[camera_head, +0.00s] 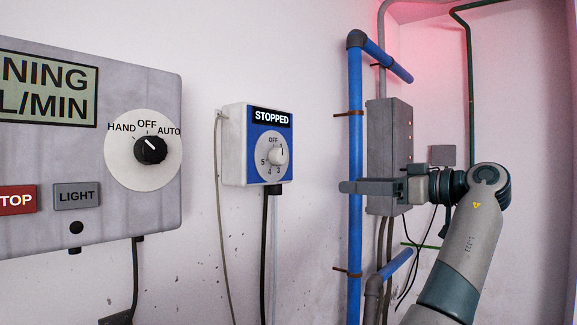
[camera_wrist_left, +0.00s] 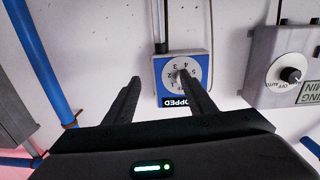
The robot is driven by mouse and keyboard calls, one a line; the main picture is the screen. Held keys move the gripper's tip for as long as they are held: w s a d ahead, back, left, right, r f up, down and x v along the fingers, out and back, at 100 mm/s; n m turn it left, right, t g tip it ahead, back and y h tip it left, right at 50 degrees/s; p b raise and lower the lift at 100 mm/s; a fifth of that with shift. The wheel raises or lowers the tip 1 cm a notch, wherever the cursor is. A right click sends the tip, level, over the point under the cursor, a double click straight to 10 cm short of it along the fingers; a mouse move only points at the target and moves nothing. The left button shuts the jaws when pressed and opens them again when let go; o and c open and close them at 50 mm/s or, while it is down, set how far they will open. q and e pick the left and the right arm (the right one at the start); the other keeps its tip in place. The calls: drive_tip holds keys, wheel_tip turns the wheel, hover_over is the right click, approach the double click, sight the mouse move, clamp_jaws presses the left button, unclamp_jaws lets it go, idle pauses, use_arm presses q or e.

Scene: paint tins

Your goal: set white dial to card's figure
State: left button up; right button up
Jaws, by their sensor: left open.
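The white dial (camera_head: 278,156) sits on the blue face of a small white box (camera_head: 234,146) on the wall, its scale marked OFF and figures up to 5. The knob's mark seems to point up, near OFF and 1; I cannot read it exactly. The box display (camera_head: 272,118) reads STOPPED. No card with a figure is visible. My left gripper (camera_head: 352,187) is open and empty, to the right of the box and apart from the dial. In the left wrist view the box appears upside down beyond the fingers (camera_wrist_left: 160,78), with the dial (camera_wrist_left: 175,75) partly behind one fingertip.
A large grey panel (camera_head: 60,140) with a black selector knob (camera_head: 150,150), red button (camera_head: 17,199) and LIGHT button (camera_head: 76,195) is at the left. Blue pipes (camera_head: 355,100) and a grey box (camera_head: 386,140) are by my arm. Cables hang below the dial box. The wall between dial box and pipe is clear.

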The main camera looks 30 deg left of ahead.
use_arm(q)
drive_tip(key=s+d+r+n+g, duration=0.1)
drive_tip(key=s+r+n, duration=0.1)
drive_tip(key=s+r, duration=0.2)
wheel_tip(320, 180, up, 2)
drive_tip(key=shift+s+r+n+g, duration=0.2)
drive_tip(key=shift+s+n+g, duration=0.1)
use_arm(e)
drive_tip(key=shift+w, duration=0.15)
use_arm(q)
drive_tip(key=p, duration=0.3)
approach(283, 155)
drive_tip(key=a, duration=0.3)
drive_tip(key=a+p, duration=0.1)
drive_tip(key=a, duration=0.3)
drive_tip(key=shift+f, duration=0.1)
drive_tip(key=shift+a+f, duration=0.1)
drive_tip(key=shift+a, duration=0.55)
use_arm(e)
drive_tip(key=s+d+g, duration=0.2)
drive_tip(key=s+d, duration=0.2)
drive_tip(key=s, duration=0.7)
drive_tip(key=shift+d+r+g+h, duration=0.15)
drive_tip(key=shift+r+g+h, duration=0.25)
use_arm(q)
drive_tip(key=c, duration=1)
